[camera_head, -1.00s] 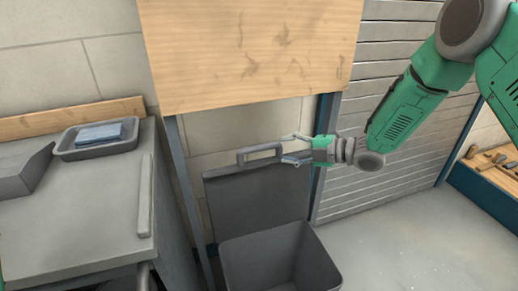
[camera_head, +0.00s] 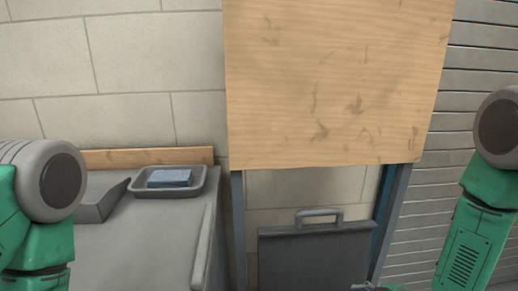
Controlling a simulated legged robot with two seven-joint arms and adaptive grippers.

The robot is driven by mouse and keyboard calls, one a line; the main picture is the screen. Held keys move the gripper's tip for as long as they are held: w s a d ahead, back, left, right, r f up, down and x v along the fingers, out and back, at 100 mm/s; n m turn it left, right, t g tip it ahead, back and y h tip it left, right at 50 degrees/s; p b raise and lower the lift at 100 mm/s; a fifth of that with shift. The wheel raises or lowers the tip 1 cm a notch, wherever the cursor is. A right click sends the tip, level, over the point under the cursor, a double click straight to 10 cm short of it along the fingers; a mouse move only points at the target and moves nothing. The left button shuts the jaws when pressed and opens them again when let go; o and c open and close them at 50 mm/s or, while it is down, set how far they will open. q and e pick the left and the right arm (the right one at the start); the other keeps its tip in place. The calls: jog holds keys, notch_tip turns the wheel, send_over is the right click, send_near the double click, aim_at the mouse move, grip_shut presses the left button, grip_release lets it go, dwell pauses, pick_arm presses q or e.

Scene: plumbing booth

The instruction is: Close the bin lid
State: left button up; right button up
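The dark grey bin lid (camera_head: 315,262) stands upright, open, below the wooden board, with its loop handle (camera_head: 319,216) on the top edge. The lower part of the lid and the bin body are cut off by the bottom of the view. A small piece of my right gripper (camera_head: 373,287) shows at the bottom edge, by the lid's right side. Its fingertips are mostly out of view, and I cannot tell whether it touches the lid. My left arm is at the left edge, and its gripper is out of view.
A wooden board (camera_head: 335,80) hangs above the lid on blue-grey posts (camera_head: 238,235). A grey counter (camera_head: 140,245) at the left holds a tray (camera_head: 203,182) with a blue block (camera_head: 170,177). Grey slatted panelling (camera_head: 480,60) is at the right.

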jog(key=s+d+f+m+g+h, duration=0.1)
jog(key=s+f+m+g+h, duration=0.2)
jog(key=s, duration=0.6)
jog(key=s+d+f+m+g+h, duration=0.1)
jog(key=s+f+m+g, duration=0.2)
jog(key=s, duration=0.6)
jog(key=s+d+f+m+g+h, duration=0.1)
jog(key=s+f+m+h, duration=0.1)
jog(key=s+m, duration=0.5)
jog(key=n+t+y+p, duration=0.4)
jog(key=n+t+y, duration=0.6)
jog(key=n, duration=1.5)
send_near(327, 214)
jog(key=shift+g+y, duration=0.5)
jog(key=shift+y, duration=0.1)
jog(key=x, duration=0.8)
jog(key=b+x, duration=0.1)
jog(key=x, duration=0.3)
jog(key=shift+w+d, duration=0.35)
jog(key=shift+c, duration=0.3)
jog(key=shift+f, duration=0.1)
grip_shut()
